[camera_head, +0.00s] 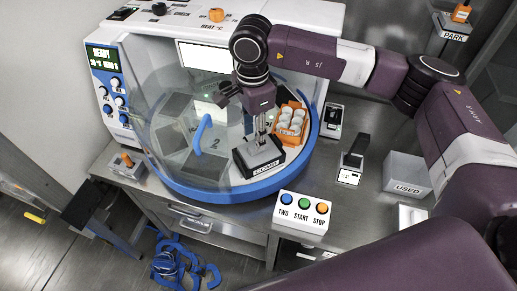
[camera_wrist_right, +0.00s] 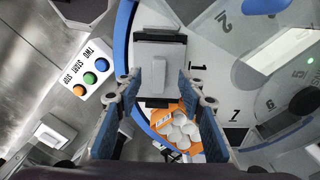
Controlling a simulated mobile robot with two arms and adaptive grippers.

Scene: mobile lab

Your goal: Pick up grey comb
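A pale grey upright piece, which looks like the comb, stands in a black holder on the white round deck. In the head view the holder (camera_head: 258,160) has a white label that is hard to read, and the comb is mostly hidden by my gripper. My right gripper (camera_head: 262,135) points down just above the holder. In the wrist view the right gripper (camera_wrist_right: 159,78) is open, one finger on each side of the comb, with gaps visible. My left gripper is not in view.
An orange crate (camera_head: 304,108) of white cups stands close to the holder. A clear cover (camera_head: 165,115) encloses the deck's left side; a blue rim (camera_head: 220,193) edges it. A button box (camera_head: 301,214), a black-topped stand (camera_head: 353,160) and a USED bin (camera_head: 407,174) are nearby.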

